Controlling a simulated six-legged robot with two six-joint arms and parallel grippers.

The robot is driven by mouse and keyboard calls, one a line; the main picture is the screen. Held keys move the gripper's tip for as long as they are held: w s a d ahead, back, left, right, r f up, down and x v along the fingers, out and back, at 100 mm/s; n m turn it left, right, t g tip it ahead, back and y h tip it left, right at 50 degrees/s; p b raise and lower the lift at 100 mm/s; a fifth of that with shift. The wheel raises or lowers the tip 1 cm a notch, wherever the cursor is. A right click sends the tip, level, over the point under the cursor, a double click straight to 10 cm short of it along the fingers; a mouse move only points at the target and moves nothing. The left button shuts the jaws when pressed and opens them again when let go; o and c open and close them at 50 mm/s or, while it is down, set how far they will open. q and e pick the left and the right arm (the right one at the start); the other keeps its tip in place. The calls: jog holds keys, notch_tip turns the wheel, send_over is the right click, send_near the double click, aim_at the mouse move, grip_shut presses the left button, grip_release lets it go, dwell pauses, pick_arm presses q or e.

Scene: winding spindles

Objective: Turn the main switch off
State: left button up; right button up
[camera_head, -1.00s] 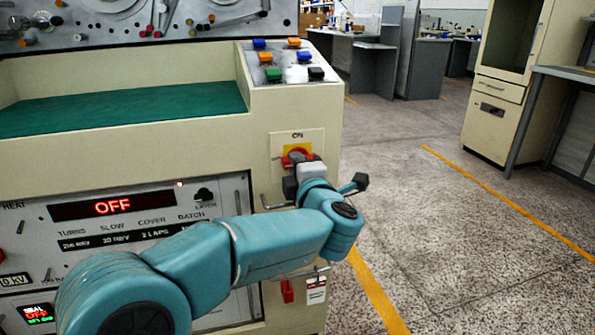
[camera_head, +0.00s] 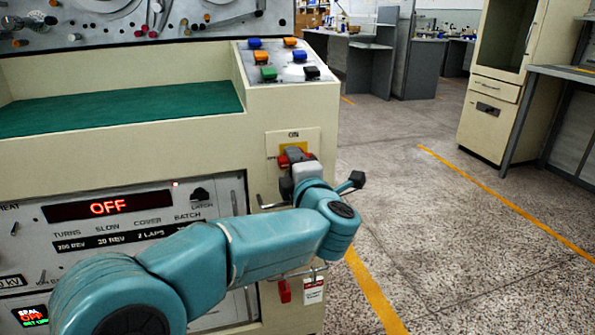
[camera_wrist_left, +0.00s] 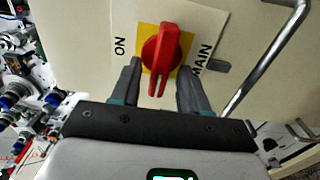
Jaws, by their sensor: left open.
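The main switch is a red rotary knob (camera_wrist_left: 161,55) on a yellow square, on a pale plate (camera_head: 311,137) on the cream machine front. ON is printed at one side of the plate and MAIN at the other. In the wrist view the knob's long handle lies crosswise to the line from ON to MAIN. My left gripper (camera_wrist_left: 159,84) is open, its fingers on either side of the handle's near end; contact cannot be told. In the head view my left gripper (camera_head: 296,160) covers most of the knob. My right gripper is not in view.
A bent metal handle (camera_wrist_left: 268,58) sticks out beside the plate. Coloured buttons (camera_head: 283,60) sit on the sloped panel above. A display (camera_head: 105,207) reads OFF at lower left. A red tag (camera_head: 284,291) hangs below my arm. The floor to the right is open.

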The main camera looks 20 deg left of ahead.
pick_arm(q)
jog(key=p+v, duration=0.3)
jog(key=v, duration=1.3)
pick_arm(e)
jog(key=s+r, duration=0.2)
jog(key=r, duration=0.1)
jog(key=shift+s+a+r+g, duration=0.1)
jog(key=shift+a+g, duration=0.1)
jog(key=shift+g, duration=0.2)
pick_arm(q)
jog(key=shift+s+d, duration=0.1)
